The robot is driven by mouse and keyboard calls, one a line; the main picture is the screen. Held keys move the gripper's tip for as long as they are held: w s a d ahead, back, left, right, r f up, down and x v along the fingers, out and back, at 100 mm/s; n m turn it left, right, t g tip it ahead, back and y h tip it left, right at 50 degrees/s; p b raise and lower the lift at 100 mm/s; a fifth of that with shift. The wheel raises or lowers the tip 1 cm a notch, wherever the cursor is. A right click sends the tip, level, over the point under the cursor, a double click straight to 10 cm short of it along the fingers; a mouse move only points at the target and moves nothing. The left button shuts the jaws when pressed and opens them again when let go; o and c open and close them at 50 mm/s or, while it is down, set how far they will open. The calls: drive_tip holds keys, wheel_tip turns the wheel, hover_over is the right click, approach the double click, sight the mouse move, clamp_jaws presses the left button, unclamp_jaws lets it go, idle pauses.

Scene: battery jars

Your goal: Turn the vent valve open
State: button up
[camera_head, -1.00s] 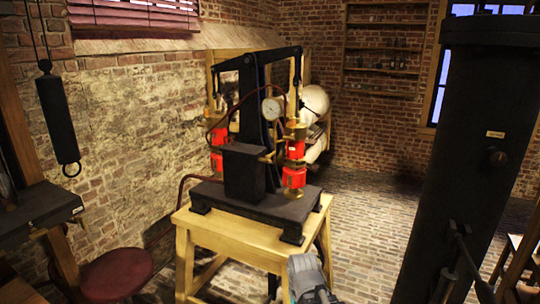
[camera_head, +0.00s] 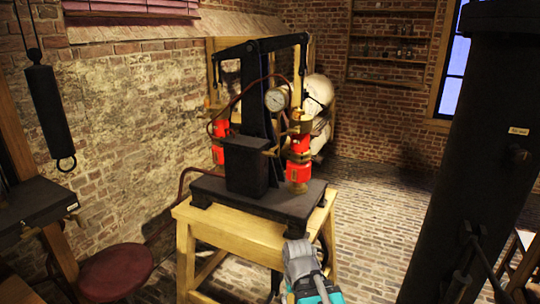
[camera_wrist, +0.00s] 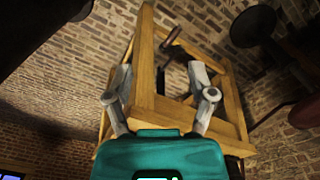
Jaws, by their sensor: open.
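A black twin-cylinder pump (camera_head: 247,168) with a rocking beam stands on a wooden stand (camera_head: 240,233) in the head view. It carries red cylinders (camera_head: 298,170) with brass fittings and a round white-faced gauge (camera_head: 277,100). A small brass fitting (camera_head: 271,151) sits between the black box and the right cylinder; I cannot tell whether it is the vent valve or how it is turned. In the wrist view my gripper (camera_wrist: 162,92) is open, its grey fingers wide apart with nothing between them. The wooden stand's frame (camera_wrist: 142,65) lies beyond them.
A large black column (camera_head: 470,150) stands at the right. A dark red round stool (camera_head: 116,272) and a hanging black cylinder (camera_head: 48,110) are at the left. Brick walls close the back and left. Brick floor (camera_head: 375,225) is clear between stand and column.

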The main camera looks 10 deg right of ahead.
drive_tip(key=shift+o, duration=1)
drive_tip(key=shift+w+r, duration=0.1)
drive_tip(key=shift+w, duration=0.2)
drive_tip(key=m+t+h+p, duration=0.75)
drive_tip(key=t+h, duration=0.35)
drive_tip(key=t, duration=0.4)
approach(267, 155)
drive_tip(key=v, duration=0.2)
drive_tip(key=shift+s+a+r, duration=0.25)
drive_tip(key=shift+s+a, duration=0.05)
drive_tip(key=shift+w+d, duration=0.1)
drive_tip(key=x, duration=1.3)
drive_tip(key=shift+w+d+f, duration=0.15)
drive_tip(key=shift+w+f, duration=0.1)
drive_tip(key=shift+f, duration=0.1)
